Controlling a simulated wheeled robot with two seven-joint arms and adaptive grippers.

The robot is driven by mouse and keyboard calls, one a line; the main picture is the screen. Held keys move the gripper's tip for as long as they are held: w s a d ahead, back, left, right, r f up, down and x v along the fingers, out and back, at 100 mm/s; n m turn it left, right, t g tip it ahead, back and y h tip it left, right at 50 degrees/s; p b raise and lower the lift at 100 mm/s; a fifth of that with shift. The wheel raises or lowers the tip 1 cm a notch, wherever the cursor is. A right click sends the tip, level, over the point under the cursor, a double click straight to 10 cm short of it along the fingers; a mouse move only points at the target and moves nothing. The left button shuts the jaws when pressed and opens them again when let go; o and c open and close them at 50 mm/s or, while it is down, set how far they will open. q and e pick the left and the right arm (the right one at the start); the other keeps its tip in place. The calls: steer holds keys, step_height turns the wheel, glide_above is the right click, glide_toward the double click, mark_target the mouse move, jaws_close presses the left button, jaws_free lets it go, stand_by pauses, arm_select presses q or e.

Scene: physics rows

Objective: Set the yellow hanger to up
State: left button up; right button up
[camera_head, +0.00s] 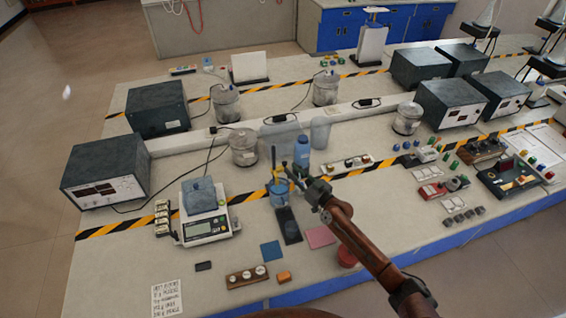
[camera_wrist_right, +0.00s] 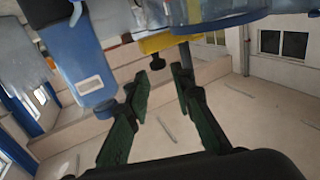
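The yellow hanger (camera_head: 275,178) is small in the head view, at the blue container (camera_head: 280,196) near the middle of the table; my right gripper partly covers this spot. In the right wrist view a yellow part (camera_wrist_right: 190,39) shows just beyond the fingertips, below a clear, blue-tinted body. My right gripper (camera_head: 291,174) is beside the hanger. In the wrist view its dark green fingers (camera_wrist_right: 160,82) stand apart with nothing between them. Whether a finger touches the yellow part I cannot tell. My left gripper is not in view.
A blue bottle (camera_head: 302,152) stands just behind my right gripper. A scale (camera_head: 206,225) with a blue-grey block is to the left. A black pad (camera_head: 289,226) and a pink pad (camera_head: 320,237) lie in front. Clear jars and grey instruments stand farther back.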

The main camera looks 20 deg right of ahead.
mark_target(286, 164)
steer(key=x, duration=0.5)
steer(key=shift+d+f+b, duration=0.1)
steer(key=shift+d+b, duration=0.05)
steer(key=shift+b, duration=0.25)
steer(key=shift+w, duration=0.25)
steer(key=shift+w+a, duration=0.15)
steer(key=shift+a, duration=0.05)
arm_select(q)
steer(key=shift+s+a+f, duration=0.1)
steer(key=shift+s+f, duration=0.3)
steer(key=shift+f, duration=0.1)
arm_select(e)
jaws_close()
